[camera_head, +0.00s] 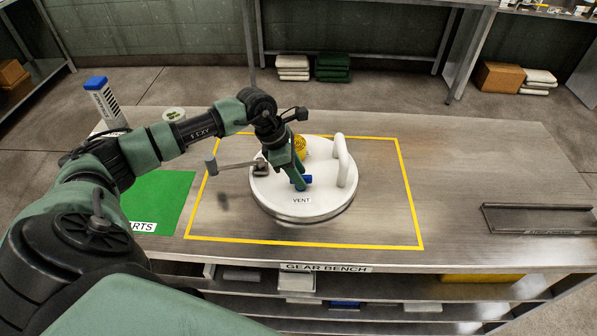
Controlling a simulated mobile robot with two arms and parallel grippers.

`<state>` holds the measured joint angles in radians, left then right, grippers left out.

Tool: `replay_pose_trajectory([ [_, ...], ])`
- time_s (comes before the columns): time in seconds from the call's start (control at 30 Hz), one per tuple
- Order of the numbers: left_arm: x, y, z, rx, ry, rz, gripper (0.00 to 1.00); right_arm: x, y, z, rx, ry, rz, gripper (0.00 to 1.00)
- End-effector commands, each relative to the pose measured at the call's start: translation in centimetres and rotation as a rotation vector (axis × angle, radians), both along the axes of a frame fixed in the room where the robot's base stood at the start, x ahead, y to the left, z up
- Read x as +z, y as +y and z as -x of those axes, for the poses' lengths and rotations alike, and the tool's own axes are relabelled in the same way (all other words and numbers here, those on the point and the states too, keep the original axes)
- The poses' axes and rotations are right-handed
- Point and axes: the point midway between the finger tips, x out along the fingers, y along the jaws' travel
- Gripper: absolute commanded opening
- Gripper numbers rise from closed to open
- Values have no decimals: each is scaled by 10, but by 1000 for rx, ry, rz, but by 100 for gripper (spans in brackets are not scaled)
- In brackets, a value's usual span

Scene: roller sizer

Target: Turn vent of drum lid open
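The round white drum lid (275,203) lies on the metal bench inside a yellow taped rectangle. It has a white arched handle (351,160) on its right side and the printed word VENT near its front. A small blue vent piece (305,180) sits on top, just behind that word. My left gripper (298,183) points down at the blue vent and partly hides it. Its fingers look to be at the vent, but contact and finger gap are not clear. My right gripper is not in view.
A yellow round part (300,145) stands on the lid behind my gripper. A green mat (165,195) and a blue-capped bottle (103,100) are at left. A shallow tray (538,219) lies at right; bench between is clear.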

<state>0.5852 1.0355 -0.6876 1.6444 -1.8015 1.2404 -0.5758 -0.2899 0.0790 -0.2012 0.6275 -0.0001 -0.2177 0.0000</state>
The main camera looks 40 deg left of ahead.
Motion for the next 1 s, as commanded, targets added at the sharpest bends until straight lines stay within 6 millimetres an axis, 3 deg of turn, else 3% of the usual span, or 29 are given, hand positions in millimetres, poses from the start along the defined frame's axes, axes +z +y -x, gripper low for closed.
replay_pose_trajectory([
  [0.07, 0, 0, 0, 0, 0, 0, 34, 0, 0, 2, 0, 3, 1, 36],
  [0.2, 0, 0, 0, 0, 0, 0, 0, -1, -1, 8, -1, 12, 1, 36],
  [0.63, 0, 0, 0, 53, -3, -1, 0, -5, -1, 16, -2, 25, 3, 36],
  [1.0, -2, -2, 1, 323, -5, 0, 0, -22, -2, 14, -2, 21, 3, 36],
])
